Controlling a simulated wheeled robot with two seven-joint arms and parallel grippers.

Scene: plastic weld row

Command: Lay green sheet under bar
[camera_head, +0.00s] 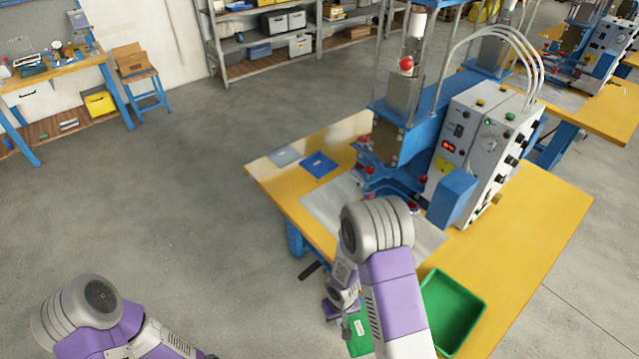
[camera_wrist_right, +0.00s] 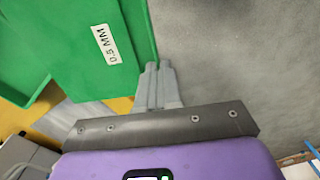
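The green sheet (camera_head: 357,345), with a white "0.5 MM" label in the right wrist view (camera_wrist_right: 75,45), is held by my right gripper (camera_head: 346,322). In the wrist view the two grey fingers (camera_wrist_right: 158,75) are closed together on the sheet's edge. The sheet is by the table's front edge, left of the green tray and apart from the press. The blue press (camera_head: 395,180) stands on the table; its bar is low down and partly hidden by my right arm. My left arm shows at the lower left, but its gripper is out of view.
The yellow table (camera_head: 530,225) carries a green tray (camera_head: 455,310), a grey mat (camera_head: 325,200) before the press, a blue sheet (camera_head: 319,164) and a grey sheet (camera_head: 284,156). A white control box (camera_head: 485,140) stands right of the press. Open floor lies left.

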